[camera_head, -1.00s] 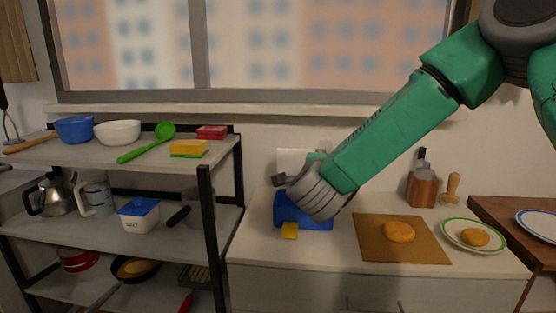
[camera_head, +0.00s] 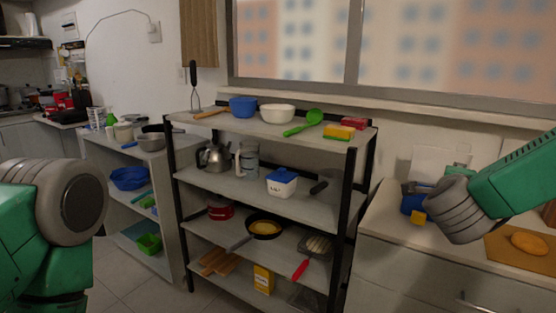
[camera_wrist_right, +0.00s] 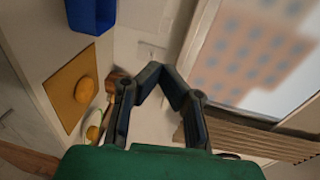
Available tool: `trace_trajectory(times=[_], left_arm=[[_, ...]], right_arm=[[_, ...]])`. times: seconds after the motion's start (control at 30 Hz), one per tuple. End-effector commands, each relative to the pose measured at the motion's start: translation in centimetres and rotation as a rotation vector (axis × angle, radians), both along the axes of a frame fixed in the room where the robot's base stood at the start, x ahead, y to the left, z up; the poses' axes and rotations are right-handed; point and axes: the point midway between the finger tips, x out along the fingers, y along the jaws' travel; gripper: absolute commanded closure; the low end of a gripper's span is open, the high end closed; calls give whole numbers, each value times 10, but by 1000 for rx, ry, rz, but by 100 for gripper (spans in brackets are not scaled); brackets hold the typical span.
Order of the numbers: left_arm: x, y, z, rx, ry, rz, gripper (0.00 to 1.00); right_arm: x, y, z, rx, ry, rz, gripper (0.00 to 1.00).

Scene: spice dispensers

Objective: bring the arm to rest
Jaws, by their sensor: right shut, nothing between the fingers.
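My right arm reaches in from the right edge of the head view, and its grey wrist (camera_head: 455,210) is in front of the counter, between the blue bin (camera_head: 411,204) and the brown board (camera_head: 497,247). The right gripper is mostly hidden behind that wrist in the head view. In the right wrist view, my right gripper (camera_wrist_right: 165,75) has its dark fingers meeting at the tips, with nothing between them. My left arm (camera_head: 70,205) shows at the left edge of the head view as green and grey links; its gripper is not visible.
A shelf rack (camera_head: 345,215) with bowls, a kettle and pans stands left of the counter. The right wrist view shows the blue bin (camera_wrist_right: 90,15) and window (camera_wrist_right: 245,50). Floor (camera_head: 130,280) shows between the left arm and rack.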

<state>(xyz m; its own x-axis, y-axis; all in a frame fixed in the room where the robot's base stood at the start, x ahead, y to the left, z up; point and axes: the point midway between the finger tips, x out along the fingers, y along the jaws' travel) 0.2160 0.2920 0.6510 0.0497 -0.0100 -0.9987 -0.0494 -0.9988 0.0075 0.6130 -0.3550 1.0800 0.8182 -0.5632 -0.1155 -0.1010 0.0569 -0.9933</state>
Motion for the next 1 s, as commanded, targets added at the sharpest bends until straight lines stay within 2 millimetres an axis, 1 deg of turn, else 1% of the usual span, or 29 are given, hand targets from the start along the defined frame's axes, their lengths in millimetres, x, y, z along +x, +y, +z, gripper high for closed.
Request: trace_trajectory(times=[0.07,0.37,0.47,0.57,0.67,0.7,0.77,0.8,0.87,0.9,0.97,1.0], left_arm=[[0,-1,0,-1,0,-2,45],[0,-1,0,-1,-1,-2,45],[0,-1,0,-1,-1,-2,45],[0,-1,0,-1,-1,-2,45],[0,-1,0,-1,0,-1,45],[0,0,0,-1,0,-1,45],[0,0,0,-1,0,-1,45],[0,0,0,-1,0,-1,45],[0,0,0,-1,0,-1,45],[0,-1,0,-1,0,-1,45],[0,-1,0,-1,0,-2,45],[0,-1,0,-1,0,-2,45]], right_arm=[[-1,-4,-1,4,1,-3,100],[-5,25,-56,-124,168,125,100],[-12,37,-81,-181,244,184,100],[-20,48,-111,-244,333,256,100],[-33,57,-148,-312,438,344,100],[-41,60,-166,-343,490,389,100],[-56,66,-195,-395,575,464,100],[-69,71,-216,-435,640,522,100],[-94,78,-252,-501,748,629,100],[-114,82,-276,-545,823,706,100],[-147,87,-308,-609,934,825,100],[-170,90,-328,-650,1006,909,100]])
